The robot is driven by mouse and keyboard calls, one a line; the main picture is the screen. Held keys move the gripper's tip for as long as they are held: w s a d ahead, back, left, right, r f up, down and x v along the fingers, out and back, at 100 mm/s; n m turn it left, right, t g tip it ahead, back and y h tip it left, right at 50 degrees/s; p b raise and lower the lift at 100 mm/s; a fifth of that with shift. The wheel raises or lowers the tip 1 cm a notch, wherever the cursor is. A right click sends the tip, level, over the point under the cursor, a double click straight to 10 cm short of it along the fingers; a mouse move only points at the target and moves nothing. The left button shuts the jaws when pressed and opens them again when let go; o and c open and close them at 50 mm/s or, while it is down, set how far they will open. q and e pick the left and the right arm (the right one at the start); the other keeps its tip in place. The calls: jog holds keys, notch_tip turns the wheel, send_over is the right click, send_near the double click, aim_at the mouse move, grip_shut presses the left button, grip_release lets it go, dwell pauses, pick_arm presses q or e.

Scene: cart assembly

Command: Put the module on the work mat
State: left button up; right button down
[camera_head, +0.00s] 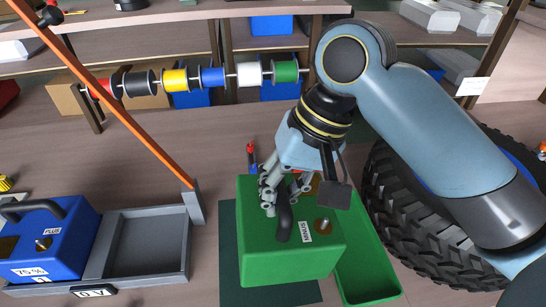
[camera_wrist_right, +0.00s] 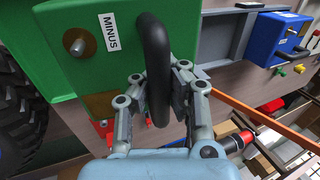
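The green module (camera_head: 285,250) has a black handle (camera_head: 284,222), a metal terminal and a MINUS label. In the head view it covers much of the dark green work mat (camera_head: 229,260), whose left and front edges show. I cannot tell whether its underside touches the mat. My right gripper (camera_head: 284,196) comes from above, with its fingers on both sides of the handle. The right wrist view shows the fingers (camera_wrist_right: 160,98) closed against the handle, with the module (camera_wrist_right: 80,50) beyond. My left gripper is not in view.
A green tray (camera_head: 372,285) lies right of the module, beside a large black tyre (camera_head: 420,235). To the left are a grey tray (camera_head: 145,272) and a blue module (camera_head: 45,240) labelled PLUS. An orange bar (camera_head: 120,110) slants nearby. Coloured spools (camera_head: 213,78) hang behind.

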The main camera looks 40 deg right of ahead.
jog(key=w+f, duration=0.1)
jog(key=w, duration=0.2)
jog(key=w+f, duration=0.2)
jog(key=w, duration=0.1)
jog(key=w+f, duration=0.2)
jog(key=w, duration=0.1)
jog(key=shift+w+d+f, duration=0.15)
jog(key=shift+w+d, duration=0.2)
jog(key=shift+f, duration=2)
jog(key=c, duration=2)
grip_release()
jog(key=shift+s+f, duration=0.25)
jog(key=o, duration=0.5)
jog(key=shift+r, duration=0.1)
send_near(245, 179)
jog(key=f, duration=0.1)
jog(key=w+d+f, duration=0.1)
jog(key=f, duration=0.3)
jog(key=shift+w+d, duration=0.15)
jog(key=shift+d, duration=0.2)
